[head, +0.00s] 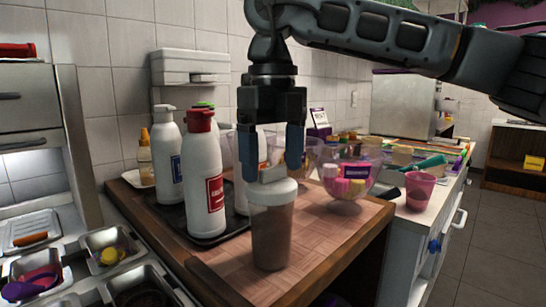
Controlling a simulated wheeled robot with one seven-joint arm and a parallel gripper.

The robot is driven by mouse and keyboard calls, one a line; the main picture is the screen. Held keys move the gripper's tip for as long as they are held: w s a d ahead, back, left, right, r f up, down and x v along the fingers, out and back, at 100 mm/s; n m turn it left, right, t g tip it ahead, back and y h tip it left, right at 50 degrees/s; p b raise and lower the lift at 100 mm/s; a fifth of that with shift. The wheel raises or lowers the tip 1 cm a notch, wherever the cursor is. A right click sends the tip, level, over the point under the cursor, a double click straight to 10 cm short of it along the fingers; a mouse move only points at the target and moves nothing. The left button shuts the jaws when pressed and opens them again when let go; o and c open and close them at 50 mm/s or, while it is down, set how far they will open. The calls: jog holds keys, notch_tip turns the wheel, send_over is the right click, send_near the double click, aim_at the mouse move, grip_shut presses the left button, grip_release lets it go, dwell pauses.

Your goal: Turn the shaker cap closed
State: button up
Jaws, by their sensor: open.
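The shaker (271,237) stands upright on the wooden counter top, a clear jar with brown contents. Its white cap (272,190) sits on top of it, with a raised pale grip in the middle. My gripper (272,172) points straight down over the cap, fingers apart on the left and right of the raised grip. I cannot tell whether the fingers touch it. The cap's turn position does not show clearly.
A red-capped white bottle (206,185) and other bottles stand on a dark tray (180,219) at left. A clear bowl of colourful pieces (345,192) and a pink cup (419,190) are at right. The wooden board (325,250) is bare in front right of the shaker.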

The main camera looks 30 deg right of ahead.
aim_at(274, 166)
jog(key=shift+r+p, duration=0.45)
jog(key=shift+r, duration=3.45)
jog(key=shift+d, duration=0.1)
